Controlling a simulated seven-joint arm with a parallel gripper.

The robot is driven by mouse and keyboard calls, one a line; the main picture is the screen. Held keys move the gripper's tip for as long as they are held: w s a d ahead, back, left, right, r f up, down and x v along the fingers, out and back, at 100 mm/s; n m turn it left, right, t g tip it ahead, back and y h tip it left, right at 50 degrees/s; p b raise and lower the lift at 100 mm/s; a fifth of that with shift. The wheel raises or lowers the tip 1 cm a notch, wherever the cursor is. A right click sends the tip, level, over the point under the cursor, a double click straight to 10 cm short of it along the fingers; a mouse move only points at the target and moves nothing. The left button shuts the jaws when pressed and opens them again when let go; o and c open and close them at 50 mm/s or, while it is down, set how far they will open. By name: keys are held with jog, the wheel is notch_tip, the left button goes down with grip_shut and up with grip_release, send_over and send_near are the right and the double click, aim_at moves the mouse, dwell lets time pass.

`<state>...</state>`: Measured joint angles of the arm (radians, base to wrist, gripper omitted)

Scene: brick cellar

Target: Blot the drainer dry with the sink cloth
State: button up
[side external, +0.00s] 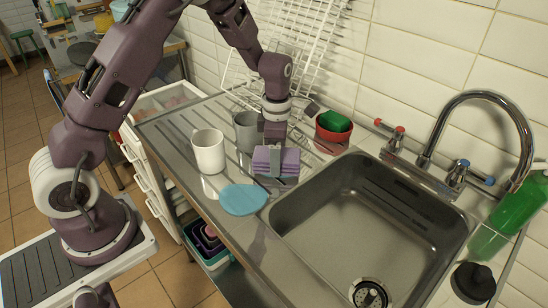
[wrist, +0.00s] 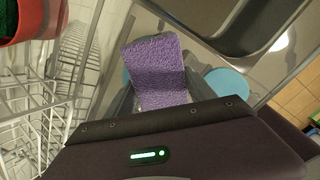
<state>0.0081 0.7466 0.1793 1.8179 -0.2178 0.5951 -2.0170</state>
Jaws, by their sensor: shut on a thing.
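The sink cloth is a folded purple cloth (side external: 283,160) at the drainer's right end, near the sink's rim. It also shows in the wrist view (wrist: 155,70), with a rough, textured face. My gripper (side external: 272,157) points down and is shut on it. The cloth is at or just above the metal; I cannot tell whether it touches. The drainer (side external: 178,132) is a ridged steel board left of the sink basin (side external: 345,215). The fingertips are largely hidden by the cloth in the wrist view.
A white mug (side external: 209,153) and a grey mug (side external: 246,133) stand on the drainer. A flat blue disc (side external: 243,199) lies at its front right. A red bowl (side external: 331,137) holding a green sponge (side external: 335,122) and a white wire rack (side external: 308,45) are behind. The tap (side external: 480,97) stands right.

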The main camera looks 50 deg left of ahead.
aim_at(290, 148)
jog(key=shift+w, duration=2.05)
jog(key=shift+w+r, duration=0.15)
jog(key=shift+f, duration=0.4)
jog(key=shift+r, duration=3.5)
